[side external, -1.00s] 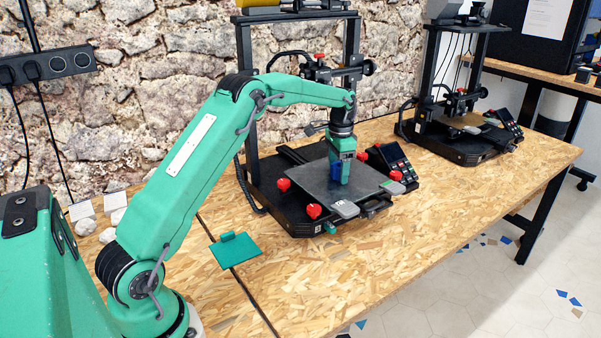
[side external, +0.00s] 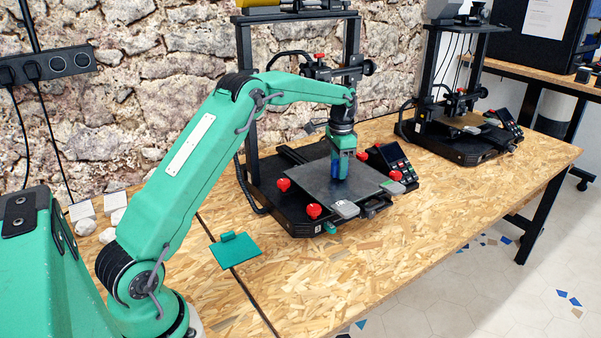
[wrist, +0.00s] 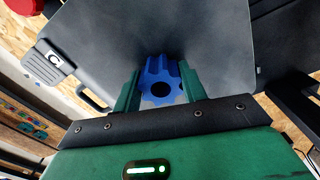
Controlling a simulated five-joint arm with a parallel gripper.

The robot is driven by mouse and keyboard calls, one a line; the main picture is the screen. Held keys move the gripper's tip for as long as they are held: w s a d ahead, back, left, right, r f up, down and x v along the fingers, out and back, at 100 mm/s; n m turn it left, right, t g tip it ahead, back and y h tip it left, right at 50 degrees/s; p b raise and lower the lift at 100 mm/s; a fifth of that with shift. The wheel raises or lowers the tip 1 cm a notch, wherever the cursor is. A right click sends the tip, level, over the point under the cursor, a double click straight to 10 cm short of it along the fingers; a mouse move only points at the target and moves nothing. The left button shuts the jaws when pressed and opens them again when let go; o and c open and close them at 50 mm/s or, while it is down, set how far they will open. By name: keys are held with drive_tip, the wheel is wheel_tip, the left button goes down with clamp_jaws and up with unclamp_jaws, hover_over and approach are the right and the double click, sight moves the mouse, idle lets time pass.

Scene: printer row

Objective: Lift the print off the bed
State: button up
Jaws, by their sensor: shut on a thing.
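The print is a blue, gear-like piece (side external: 344,168) over the middle of the dark flat bed (side external: 312,181) of the nearer printer. In the wrist view the print (wrist: 161,78) shows its toothed end and a round hole, with the bed (wrist: 205,35) behind it. My gripper (side external: 340,170) points straight down over the bed. Its two green fingers are shut on the print, one on each side, as the wrist view also shows. The fingers hide part of the print in the side view. I cannot tell whether its underside touches the bed.
Red knobs (side external: 313,211) sit at the bed's corners, and grey clips (side external: 345,209) at its front edge. The printer's black frame (side external: 245,100) stands behind. A green tray-like plate (side external: 235,251) lies on the table at left. A second printer (side external: 460,140) stands further right. The table's front right is clear.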

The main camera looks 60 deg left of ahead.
drive_tip(key=shift+r, duration=0.45)
wheel_tip(320, 180, up, 3)
drive_tip(key=shift+f, duration=0.1)
drive_tip(key=s+d+r, duration=0.2)
drive_tip(key=d+r, duration=0.4)
drive_tip(key=d, duration=0.5)
drive_tip(key=shift+s+d+r, duration=0.15)
drive_tip(key=shift+s+r, duration=0.2)
drive_tip(key=shift+s, duration=0.05)
drive_tip(key=shift+s, duration=0.1)
